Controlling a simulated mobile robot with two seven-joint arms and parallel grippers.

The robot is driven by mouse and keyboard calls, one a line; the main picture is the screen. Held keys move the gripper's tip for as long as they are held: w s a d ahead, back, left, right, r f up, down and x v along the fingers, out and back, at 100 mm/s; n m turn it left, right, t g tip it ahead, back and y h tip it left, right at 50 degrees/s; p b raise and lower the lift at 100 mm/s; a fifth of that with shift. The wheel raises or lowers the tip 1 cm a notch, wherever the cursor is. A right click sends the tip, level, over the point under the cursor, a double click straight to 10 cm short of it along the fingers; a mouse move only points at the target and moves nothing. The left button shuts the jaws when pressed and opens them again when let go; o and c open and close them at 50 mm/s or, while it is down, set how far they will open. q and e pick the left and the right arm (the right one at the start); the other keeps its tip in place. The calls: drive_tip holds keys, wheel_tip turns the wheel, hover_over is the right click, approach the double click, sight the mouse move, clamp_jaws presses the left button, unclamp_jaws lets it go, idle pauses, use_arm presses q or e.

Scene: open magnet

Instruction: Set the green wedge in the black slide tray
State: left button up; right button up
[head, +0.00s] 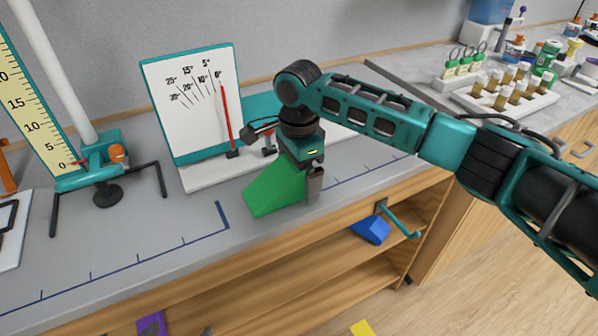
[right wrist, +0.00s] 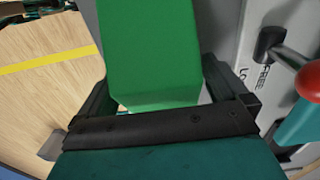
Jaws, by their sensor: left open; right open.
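The green wedge (head: 272,192) sits on the grey bench top near its front edge, in front of the white angle board. My right gripper (head: 300,180) is down at the wedge's right end. In the right wrist view the wedge (right wrist: 150,50) lies between the two open fingers (right wrist: 160,95), with a gap showing by the right finger. In the head view one finger shows at the wedge's right side; the other is hidden. My left gripper is not in view. I cannot make out a black slide tray in either view.
A white angle board (head: 190,105) with a red pointer stands behind the wedge. A ruler stand (head: 102,170) is at left. Bottle racks (head: 505,92) stand far right. The bench front left of the wedge is clear.

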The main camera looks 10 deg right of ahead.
wheel_tip(320, 180, up, 12)
drive_tip(key=shift+r+p, duration=0.15)
drive_tip(key=shift+p, duration=0.2)
idle(0.5)
